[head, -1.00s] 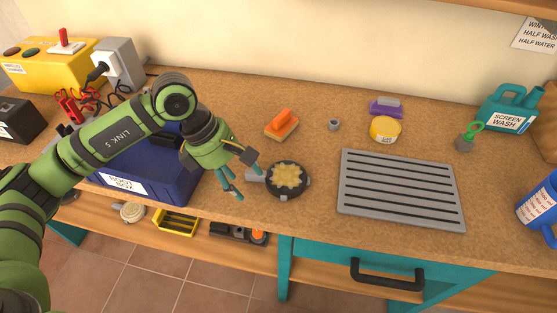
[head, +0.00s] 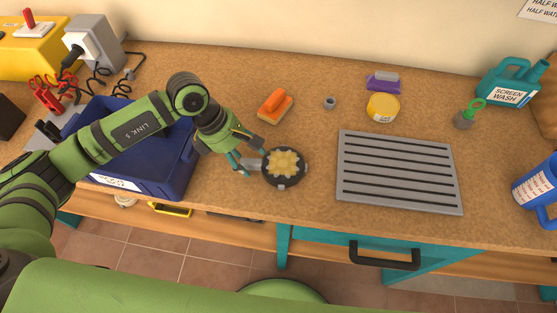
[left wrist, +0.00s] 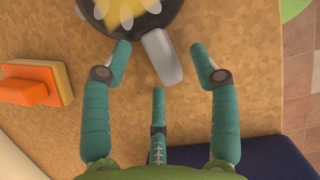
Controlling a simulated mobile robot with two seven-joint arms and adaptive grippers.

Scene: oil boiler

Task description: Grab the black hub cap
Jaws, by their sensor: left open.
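The black hub cap (head: 285,181) is a round dark disc with a pale yellow, flower-like middle, lying on the workbench left of the grey slatted mat. A short grey tab sticks out from its left side. In the left wrist view the hub cap (left wrist: 152,22) is cut off by the top edge, and its grey tab (left wrist: 162,57) points between my fingers. My left gripper (head: 251,160) is open, just left of the hub cap, with its fingertips spread on both sides of the tab. Contact cannot be told. My right gripper is not in view.
A blue bin (head: 178,178) stands left under my arm. An orange-topped brush (head: 275,107) and a small grey cup (head: 330,102) lie behind. The slatted mat (head: 398,170) is to the right. The bench's front edge is close below the hub cap.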

